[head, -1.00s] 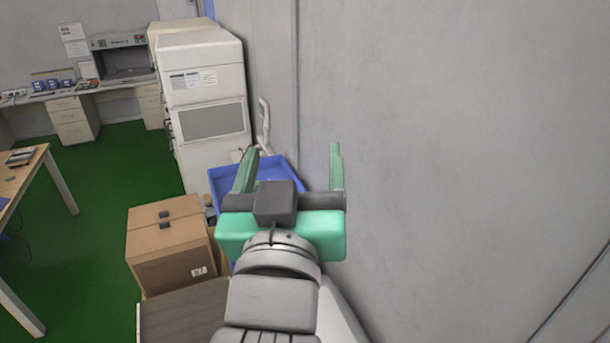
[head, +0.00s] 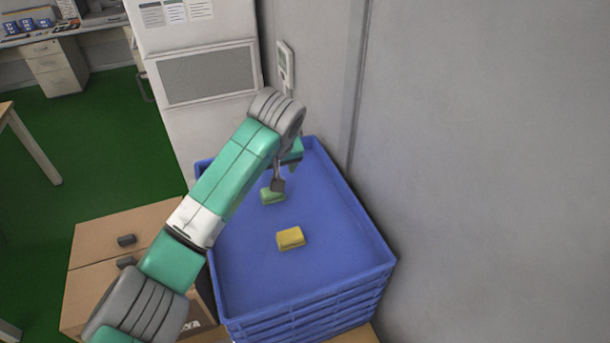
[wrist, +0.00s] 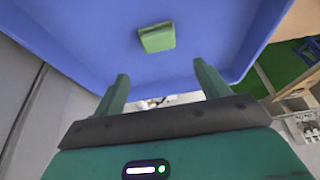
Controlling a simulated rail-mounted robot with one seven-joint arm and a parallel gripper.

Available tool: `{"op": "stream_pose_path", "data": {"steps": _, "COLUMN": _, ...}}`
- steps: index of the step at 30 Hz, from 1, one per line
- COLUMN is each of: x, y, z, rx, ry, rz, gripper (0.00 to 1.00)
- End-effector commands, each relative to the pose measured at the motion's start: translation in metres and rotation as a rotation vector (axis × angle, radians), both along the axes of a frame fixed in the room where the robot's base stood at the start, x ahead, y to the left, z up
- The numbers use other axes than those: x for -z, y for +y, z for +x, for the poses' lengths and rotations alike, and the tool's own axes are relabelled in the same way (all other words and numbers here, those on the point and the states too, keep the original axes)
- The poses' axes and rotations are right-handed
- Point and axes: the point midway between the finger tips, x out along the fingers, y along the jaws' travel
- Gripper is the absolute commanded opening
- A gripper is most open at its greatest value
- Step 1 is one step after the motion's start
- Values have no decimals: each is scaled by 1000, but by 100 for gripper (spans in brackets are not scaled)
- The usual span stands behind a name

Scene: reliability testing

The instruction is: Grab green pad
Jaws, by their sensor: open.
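The green pad (head: 272,196) lies on the floor of the blue crate (head: 338,262), towards its far end. It also shows in the wrist view (wrist: 157,38), ahead of my fingers and roughly between their lines. My gripper (wrist: 160,84) is open and empty, its two green fingers apart and not touching the pad. In the head view my gripper (head: 284,172) is over the far part of the crate, close to the pad, and partly hidden by my own arm.
A yellow pad (head: 290,238) lies nearer in the same crate. The crate tops a stack beside the grey wall (head: 480,150). Cardboard boxes (head: 95,255) stand to the left, and a white cabinet (head: 200,75) stands behind. The crate's right half is bare.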

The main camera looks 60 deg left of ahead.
Motion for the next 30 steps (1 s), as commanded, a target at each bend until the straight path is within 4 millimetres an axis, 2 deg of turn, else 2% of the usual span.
{"op": "stream_pose_path", "data": {"steps": 4, "x": 2, "y": 1, "z": -1, "rx": -2, "ry": 2, "rz": -2, "gripper": 75}}
{"op": "stream_pose_path", "data": {"steps": 9, "x": 21, "y": 8, "z": 2, "rx": 0, "ry": 1, "rz": -1, "gripper": 75}}
{"op": "stream_pose_path", "data": {"steps": 13, "x": 27, "y": 10, "z": 2, "rx": 0, "ry": 0, "rz": 0, "gripper": 75}}
{"op": "stream_pose_path", "data": {"steps": 21, "x": 69, "y": 21, "z": 6, "rx": 2, "ry": 1, "rz": 1, "gripper": 75}}
{"op": "stream_pose_path", "data": {"steps": 29, "x": 73, "y": 23, "z": 7, "rx": 3, "ry": -2, "rz": 0, "gripper": 75}}
{"op": "stream_pose_path", "data": {"steps": 30, "x": 73, "y": 23, "z": 7, "rx": 4, "ry": -2, "rz": 1, "gripper": 71}}
